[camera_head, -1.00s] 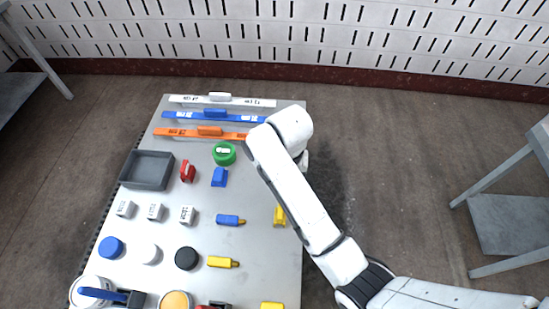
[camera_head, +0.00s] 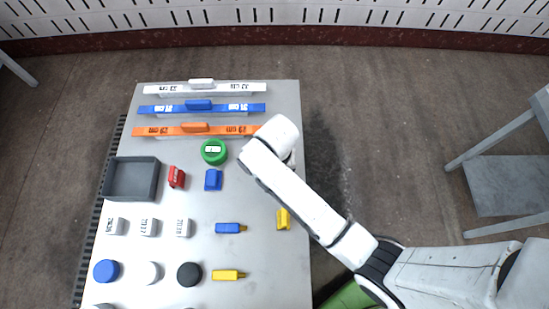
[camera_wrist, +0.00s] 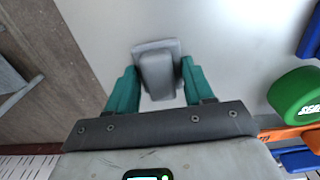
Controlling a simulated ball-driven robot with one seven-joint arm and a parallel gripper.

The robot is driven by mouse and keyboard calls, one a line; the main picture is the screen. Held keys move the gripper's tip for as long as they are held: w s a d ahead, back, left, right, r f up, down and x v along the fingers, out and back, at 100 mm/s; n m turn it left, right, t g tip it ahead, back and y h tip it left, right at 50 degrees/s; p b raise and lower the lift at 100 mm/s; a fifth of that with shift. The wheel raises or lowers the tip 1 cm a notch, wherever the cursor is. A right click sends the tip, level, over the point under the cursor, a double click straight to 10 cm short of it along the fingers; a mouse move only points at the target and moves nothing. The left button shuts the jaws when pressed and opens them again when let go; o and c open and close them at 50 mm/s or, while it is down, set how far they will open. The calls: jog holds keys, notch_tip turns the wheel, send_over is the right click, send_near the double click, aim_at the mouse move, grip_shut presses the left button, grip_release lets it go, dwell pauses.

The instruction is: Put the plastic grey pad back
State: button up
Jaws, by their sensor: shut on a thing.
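The plastic grey pad (camera_wrist: 157,73), a grey piece with a raised block on a flat base, is between the two teal fingers of my gripper (camera_wrist: 156,88) in the wrist view. The fingers are shut on its block. The pad is over the light grey table top (camera_wrist: 230,60), near its edge; I cannot tell whether it touches the surface. In the head view my arm hides the gripper and the pad near the table's right edge, beside the end of the orange bar.
White (camera_head: 150,88), blue (camera_head: 150,109) and orange (camera_head: 150,131) bars lie across the far end. A green cylinder (camera_head: 214,158), a blue block (camera_head: 213,180), a red block (camera_head: 177,177), an empty grey tray (camera_head: 109,180) and a yellow block (camera_head: 283,220) stand nearby. The right centre is mostly clear.

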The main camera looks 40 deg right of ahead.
jog(key=shift+f, duration=0.1)
jog(key=o, duration=1.1)
